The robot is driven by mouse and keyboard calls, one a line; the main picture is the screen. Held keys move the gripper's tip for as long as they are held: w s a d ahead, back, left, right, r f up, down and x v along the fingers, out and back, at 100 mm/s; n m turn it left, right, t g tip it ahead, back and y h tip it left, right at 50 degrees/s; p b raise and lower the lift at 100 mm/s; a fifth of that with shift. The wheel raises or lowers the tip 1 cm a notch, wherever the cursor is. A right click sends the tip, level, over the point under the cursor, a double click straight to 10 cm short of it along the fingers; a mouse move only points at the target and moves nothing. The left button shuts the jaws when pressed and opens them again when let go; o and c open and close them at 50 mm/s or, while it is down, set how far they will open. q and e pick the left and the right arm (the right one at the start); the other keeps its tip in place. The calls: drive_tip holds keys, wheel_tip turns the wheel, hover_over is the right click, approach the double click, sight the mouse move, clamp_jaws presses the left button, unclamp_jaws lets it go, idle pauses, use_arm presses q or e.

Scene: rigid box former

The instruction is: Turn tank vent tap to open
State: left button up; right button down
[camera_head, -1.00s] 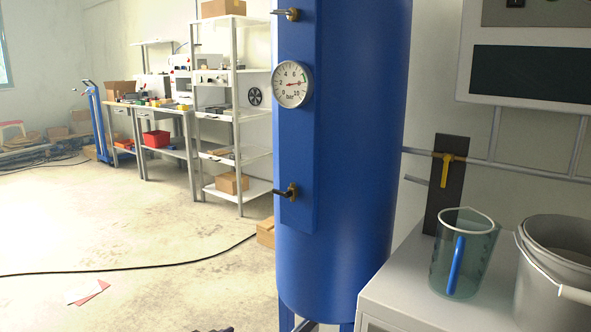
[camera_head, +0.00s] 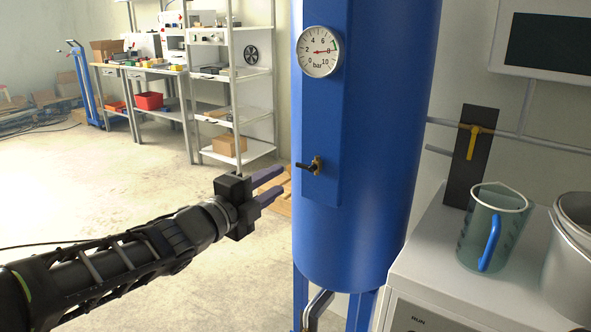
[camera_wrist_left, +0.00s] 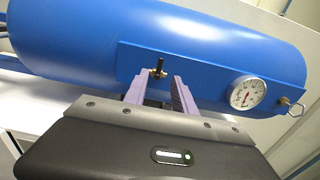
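The blue tank (camera_head: 375,130) stands upright with a pressure gauge (camera_head: 319,51) on its plate. Below the gauge is a small tap (camera_head: 311,166) with a brass body and a dark lever that points left, about level. In the left wrist view the tap (camera_wrist_left: 158,72) sits ahead, between and beyond the two fingers. My left gripper (camera_head: 274,186) is open and empty, left of the tap and a little lower, apart from it. It also shows in the wrist view (camera_wrist_left: 160,90). Another brass fitting (camera_wrist_left: 284,101) shows past the gauge (camera_wrist_left: 247,93). My right gripper is not in view.
A yellow-handled valve (camera_head: 473,140) on a dark plate sits on the wall pipe at right. A grey cabinet (camera_head: 460,290) holds a clear jug (camera_head: 492,225) and a grey bucket (camera_head: 572,265). Shelves (camera_head: 235,110) stand at the back left.

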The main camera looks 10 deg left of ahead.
sight(300, 166)
use_arm(q)
drive_tip(key=x, duration=0.7)
drive_tip(key=shift+w+b, duration=0.35)
drive_tip(key=shift+b, duration=0.05)
drive_tip(key=shift+c, duration=0.4)
clamp_jaws()
